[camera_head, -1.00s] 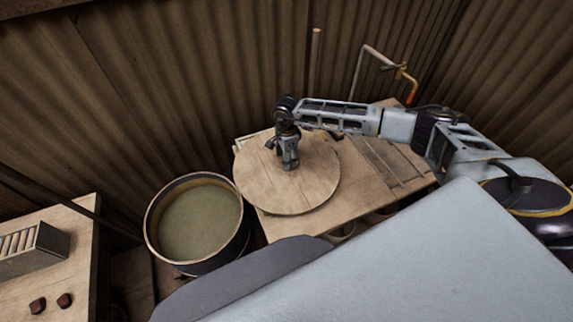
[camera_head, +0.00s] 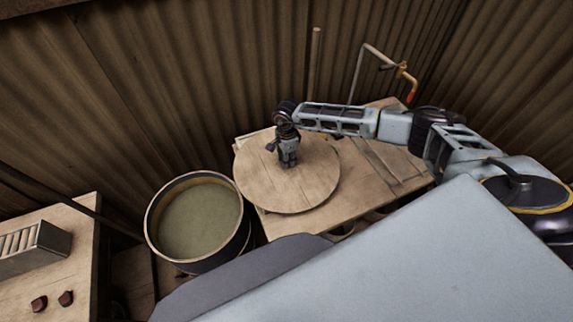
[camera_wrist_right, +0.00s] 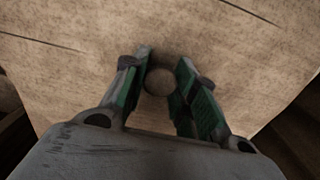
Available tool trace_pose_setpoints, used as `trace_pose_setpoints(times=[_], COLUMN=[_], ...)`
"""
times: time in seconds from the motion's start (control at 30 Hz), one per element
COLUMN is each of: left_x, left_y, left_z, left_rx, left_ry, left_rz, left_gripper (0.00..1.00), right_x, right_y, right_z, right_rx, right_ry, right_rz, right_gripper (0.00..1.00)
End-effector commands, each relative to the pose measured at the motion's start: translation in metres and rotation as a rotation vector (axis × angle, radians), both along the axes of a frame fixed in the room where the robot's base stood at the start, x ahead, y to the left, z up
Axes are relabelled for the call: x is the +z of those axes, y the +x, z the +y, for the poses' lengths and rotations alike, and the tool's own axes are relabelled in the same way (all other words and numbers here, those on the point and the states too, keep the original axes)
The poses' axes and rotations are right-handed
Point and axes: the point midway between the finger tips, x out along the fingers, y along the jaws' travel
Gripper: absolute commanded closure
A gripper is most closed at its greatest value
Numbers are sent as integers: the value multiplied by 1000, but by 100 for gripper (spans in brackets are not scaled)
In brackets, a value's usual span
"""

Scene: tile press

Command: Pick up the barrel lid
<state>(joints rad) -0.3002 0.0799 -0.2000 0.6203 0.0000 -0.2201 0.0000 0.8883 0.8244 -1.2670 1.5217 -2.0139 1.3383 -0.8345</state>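The barrel lid (camera_head: 310,190) is a round, flat wooden disc lying on the work table. A small round knob at its middle (camera_wrist_right: 160,81) shows in the right wrist view. My right gripper (camera_head: 288,163) points down at the middle of the lid. In the wrist view its two fingers (camera_wrist_right: 164,68) stand apart, one on each side of the knob, with a narrow gap visible; whether either touches it is unclear. In the head view the gripper hides the knob. My left gripper is not in view.
An open barrel (camera_head: 200,222) with greenish content stands left of the lid. A wooden table (camera_head: 70,235) at the far left holds a slotted metal box (camera_head: 33,250) and two dark red pieces (camera_head: 66,298). Corrugated walls close in behind. The table right of the lid (camera_head: 385,175) is mostly clear.

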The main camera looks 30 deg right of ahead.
Motion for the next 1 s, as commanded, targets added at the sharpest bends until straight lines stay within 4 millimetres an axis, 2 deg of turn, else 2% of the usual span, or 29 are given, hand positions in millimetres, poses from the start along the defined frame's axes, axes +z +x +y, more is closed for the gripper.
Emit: trace_pose_setpoints(times=[0.03,0.13,0.67,0.83,1.0], left_x=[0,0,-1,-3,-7], left_y=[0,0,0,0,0], left_z=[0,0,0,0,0], left_rx=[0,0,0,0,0], left_ry=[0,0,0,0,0], left_rz=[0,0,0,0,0], left_gripper=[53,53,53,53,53], right_x=[0,0,6,18,40], right_y=[0,0,2,1,2], right_z=[0,0,0,0,0], right_rx=[0,0,0,0,0], right_ry=[0,0,2,1,2], right_rz=[0,0,-4,-4,-5], right_gripper=[88,100,100,100,100])
